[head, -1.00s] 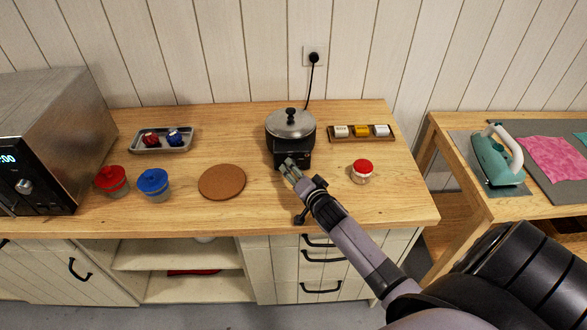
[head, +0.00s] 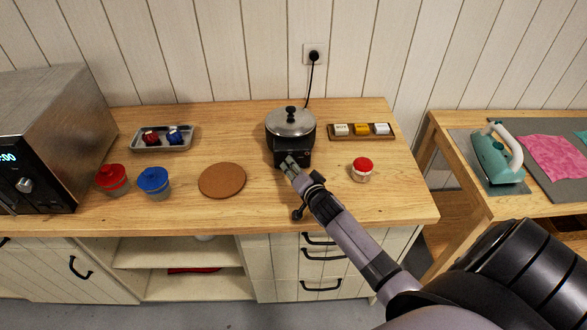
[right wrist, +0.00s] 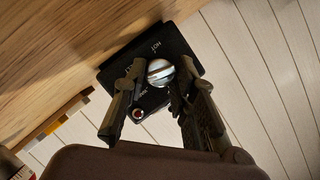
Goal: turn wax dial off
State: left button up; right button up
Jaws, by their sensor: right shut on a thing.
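The wax melter (head: 291,139) is a black pot with a grey lid and black knob, standing at the back of the wooden counter. Its silver dial (right wrist: 160,72) shows in the right wrist view on a black front panel with small white lettering, one label reading HOT. A pale line crosses the dial. A small reddish round light (right wrist: 137,113) is beside it on the panel. My right gripper (head: 288,162) is at the melter's front, its two fingers (right wrist: 162,75) on either side of the dial, shut on it. In the head view the gripper hides the dial. My left gripper is out of view.
A red-lidded jar (head: 362,169) stands close to the right of my gripper. A wooden tray of blocks (head: 361,131) lies behind it. A cork mat (head: 222,181) is at left, with bare counter between. A black cord (head: 309,84) runs to the wall socket.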

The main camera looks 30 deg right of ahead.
grip_shut()
